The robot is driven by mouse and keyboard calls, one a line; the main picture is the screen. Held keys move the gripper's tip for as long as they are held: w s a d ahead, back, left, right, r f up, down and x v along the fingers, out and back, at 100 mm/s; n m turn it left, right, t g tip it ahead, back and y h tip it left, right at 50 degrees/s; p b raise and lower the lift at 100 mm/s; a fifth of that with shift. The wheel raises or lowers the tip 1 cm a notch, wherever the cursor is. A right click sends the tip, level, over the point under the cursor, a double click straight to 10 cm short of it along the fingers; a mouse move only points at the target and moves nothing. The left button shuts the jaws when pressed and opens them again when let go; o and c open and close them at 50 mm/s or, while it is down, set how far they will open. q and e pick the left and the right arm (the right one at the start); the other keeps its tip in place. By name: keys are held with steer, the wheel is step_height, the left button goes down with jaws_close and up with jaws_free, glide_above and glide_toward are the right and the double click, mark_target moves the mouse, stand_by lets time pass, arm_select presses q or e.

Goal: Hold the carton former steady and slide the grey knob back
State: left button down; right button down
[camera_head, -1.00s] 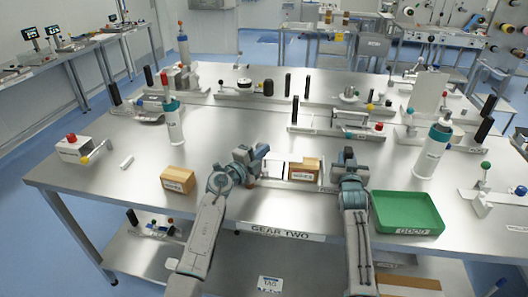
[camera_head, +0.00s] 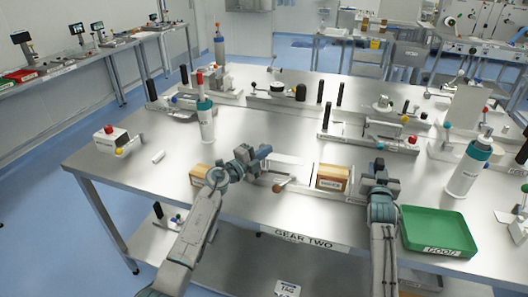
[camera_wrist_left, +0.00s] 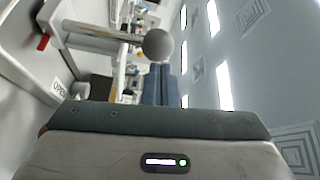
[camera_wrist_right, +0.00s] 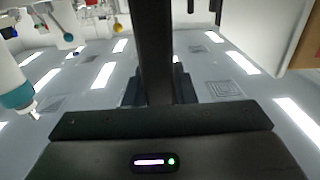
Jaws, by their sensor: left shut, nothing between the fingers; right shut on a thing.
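The carton former, with a pale plate (camera_head: 285,160) and a brown carton (camera_head: 332,178), stands at the table's front between my grippers. My left gripper (camera_head: 264,152) is shut and empty at its left end. In the left wrist view the grey knob (camera_wrist_left: 158,45), a ball on a silver rod, is just beyond the closed left fingers (camera_wrist_left: 160,85); contact cannot be told. My right gripper (camera_head: 380,168) is at the former's right end.
A brownish round knob (camera_head: 278,188) is below the left gripper. Another carton (camera_head: 200,174) sits behind the left forearm. A green tray (camera_head: 437,230) is right of the right arm. A white bottle (camera_head: 468,168) stands behind the tray. Other fixtures fill the table's back.

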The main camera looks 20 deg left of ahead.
steer(key=shift+s+f, duration=0.1)
steer(key=shift+f, duration=0.55)
arm_select(q)
steer(key=s+a, duration=0.1)
steer(key=s, duration=0.8)
steer(key=shift+s+a, duration=0.2)
steer(key=shift+s, duration=0.15)
steer(key=shift+w+r, duration=0.1)
steer(key=shift+r, duration=0.15)
arm_select(e)
steer(key=shift+r, duration=0.3)
steer(key=c, duration=1.3)
jaws_free()
steer(key=shift+o, duration=0.9)
steer(key=shift+w+r, duration=0.1)
steer(key=shift+w, duration=0.15)
steer(key=shift+r, duration=0.55)
arm_select(q)
steer(key=shift+w, duration=0.1)
arm_select(e)
step_height(320, 180, up, 9)
